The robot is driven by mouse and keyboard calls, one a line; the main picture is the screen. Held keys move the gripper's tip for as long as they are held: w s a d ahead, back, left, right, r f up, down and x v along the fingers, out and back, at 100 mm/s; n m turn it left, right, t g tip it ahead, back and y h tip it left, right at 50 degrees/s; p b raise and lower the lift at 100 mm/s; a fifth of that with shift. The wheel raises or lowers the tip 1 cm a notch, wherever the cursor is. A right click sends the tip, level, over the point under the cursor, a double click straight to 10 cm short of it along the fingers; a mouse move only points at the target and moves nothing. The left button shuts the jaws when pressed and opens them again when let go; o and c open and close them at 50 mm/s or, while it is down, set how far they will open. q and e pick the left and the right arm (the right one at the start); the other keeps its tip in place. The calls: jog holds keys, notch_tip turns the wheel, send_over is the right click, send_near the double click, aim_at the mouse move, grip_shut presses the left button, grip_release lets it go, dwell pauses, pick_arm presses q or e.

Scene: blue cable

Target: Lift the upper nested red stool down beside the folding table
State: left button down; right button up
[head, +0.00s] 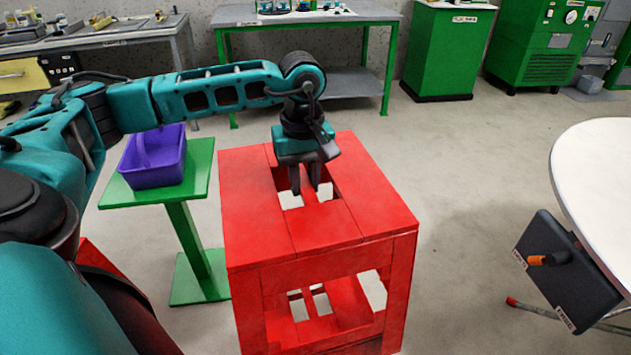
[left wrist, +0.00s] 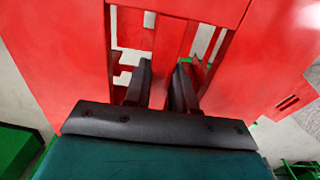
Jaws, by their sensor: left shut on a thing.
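The upper red stool (head: 258,212) stands upright in the middle of the head view, with slots in its top. Through the opening in its front, more red slats (head: 345,308) show lower down; they look like the nested lower stool, but I cannot tell where one ends. My left gripper (head: 308,188) points down into the top slots and is shut on the bar between them. The left wrist view shows my left fingers (left wrist: 166,82) on either side of that red bar (left wrist: 168,48). The white folding table (head: 600,190) is at the right edge. My right gripper is out of view.
A green stand (head: 194,225) with a purple bin (head: 155,165) is close left of the stool. A dark panel with an orange handle (head: 565,270) hangs at the folding table's near side. Bare floor (head: 460,220) lies between stool and table. A green workbench (head: 300,18) is behind.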

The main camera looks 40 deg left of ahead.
pick_arm(q)
jog(key=shift+r, duration=0.3)
notch_tip(320, 180, up, 4)
jog(key=p, duration=0.3)
jog(key=shift+f, duration=0.2)
notch_tip(320, 180, up, 2)
jog(key=shift+r+p, duration=0.25)
jog(key=shift+p, duration=0.7)
jog(key=shift+d+r+p, duration=0.1)
jog(key=shift+r+p, duration=0.55)
jog(key=shift+r, duration=0.35)
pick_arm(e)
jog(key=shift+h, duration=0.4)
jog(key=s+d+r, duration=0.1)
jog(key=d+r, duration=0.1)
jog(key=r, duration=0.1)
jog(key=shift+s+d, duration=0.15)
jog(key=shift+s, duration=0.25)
